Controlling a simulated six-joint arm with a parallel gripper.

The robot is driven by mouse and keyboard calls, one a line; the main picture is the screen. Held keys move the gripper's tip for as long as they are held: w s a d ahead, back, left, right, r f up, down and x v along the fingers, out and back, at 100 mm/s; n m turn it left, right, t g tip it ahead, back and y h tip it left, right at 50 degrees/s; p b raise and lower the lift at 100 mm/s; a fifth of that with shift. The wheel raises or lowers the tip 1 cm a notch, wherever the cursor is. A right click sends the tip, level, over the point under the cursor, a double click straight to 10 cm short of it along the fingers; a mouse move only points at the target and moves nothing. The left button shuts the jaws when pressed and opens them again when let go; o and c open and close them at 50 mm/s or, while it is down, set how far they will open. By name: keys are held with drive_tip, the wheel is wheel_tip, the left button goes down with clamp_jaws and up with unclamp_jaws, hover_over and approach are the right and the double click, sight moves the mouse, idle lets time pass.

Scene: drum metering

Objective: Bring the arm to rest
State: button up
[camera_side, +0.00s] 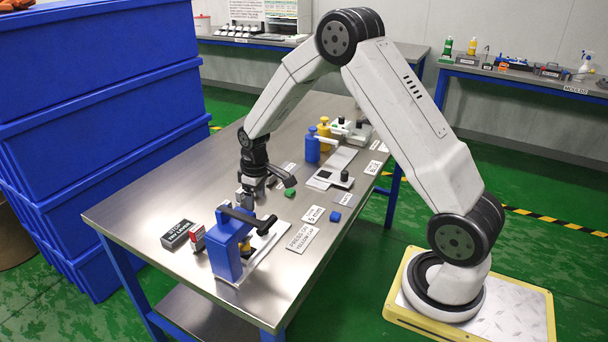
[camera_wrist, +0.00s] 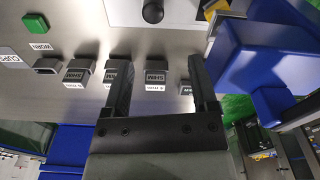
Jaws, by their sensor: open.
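My gripper (camera_side: 250,196) hangs from my bent arm above the left half of the steel table (camera_side: 150,205), behind the blue press (camera_side: 225,245). In the wrist view my gripper (camera_wrist: 160,70) shows two dark fingers spread well apart, with nothing held between them. Several small grey labelled blocks (camera_wrist: 117,72) lie beyond and around the fingers there. A blue body (camera_wrist: 265,50) fills the right side of the wrist view, close to the right finger. The exact height of the fingertips above the table is hard to tell.
A green block (camera_side: 290,192) and a blue cube (camera_side: 335,216) lie to the right. Blue and yellow bottles (camera_side: 312,145) stand farther back. Blue crates (camera_side: 100,110) rise beyond the table's left edge.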

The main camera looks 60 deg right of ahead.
drive_tip(key=s+a+r+m+t, duration=0.3)
drive_tip(key=s+a+r+m, duration=0.1)
drive_tip(key=s+a+r, duration=0.5)
drive_tip(key=s+a+f+n+g, duration=0.1)
drive_tip(key=s+a+f+n, duration=0.1)
drive_tip(key=s, duration=0.7)
drive_tip(key=shift+s+a+f, duration=0.15)
drive_tip(key=shift+s+a, duration=0.1)
drive_tip(key=shift+s, duration=0.05)
